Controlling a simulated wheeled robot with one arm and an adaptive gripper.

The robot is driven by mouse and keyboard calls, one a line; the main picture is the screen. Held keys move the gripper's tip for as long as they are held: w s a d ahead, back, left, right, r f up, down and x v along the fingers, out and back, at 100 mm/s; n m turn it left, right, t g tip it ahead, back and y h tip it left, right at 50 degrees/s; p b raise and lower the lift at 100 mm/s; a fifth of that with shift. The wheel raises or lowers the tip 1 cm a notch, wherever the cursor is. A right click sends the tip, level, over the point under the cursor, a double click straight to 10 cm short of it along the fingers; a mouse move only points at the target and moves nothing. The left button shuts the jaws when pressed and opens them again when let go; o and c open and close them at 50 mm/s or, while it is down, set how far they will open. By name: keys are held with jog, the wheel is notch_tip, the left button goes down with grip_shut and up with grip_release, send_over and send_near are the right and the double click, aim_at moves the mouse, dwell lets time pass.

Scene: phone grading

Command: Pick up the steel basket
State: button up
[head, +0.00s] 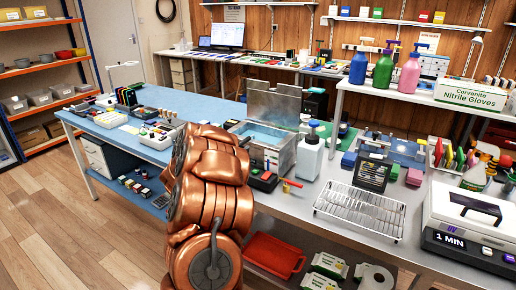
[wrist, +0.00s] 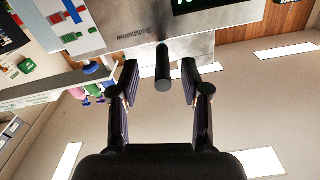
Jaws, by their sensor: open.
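My gripper (wrist: 161,68) is open in the wrist view, its two dark fingers apart on either side of a black cylindrical grip (wrist: 162,70). The grip stands out in front of a steel panel (wrist: 130,38) with lettering and a green display. I see no finger closed on it. In the head view a steel bath (head: 282,157) with raised lid and blue liquid stands just beyond my copper arm. The steel basket is not clearly visible there; my arm hides the near side of the bath and my gripper.
A wire rack (head: 360,212) lies on the grey bench to the right of the bath. A white bottle (head: 309,158) stands close beside the bath. A dark display stand (head: 372,174) and a white UV box (head: 470,222) are further right.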

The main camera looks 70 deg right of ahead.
aim_at(248, 139)
jog(key=x, duration=0.2)
jog(key=p+x, duration=0.1)
jog(key=x, duration=0.1)
jog(key=shift+d+r, duration=0.25)
jog(key=shift+d, duration=0.05)
grip_shut()
dwell(0.4)
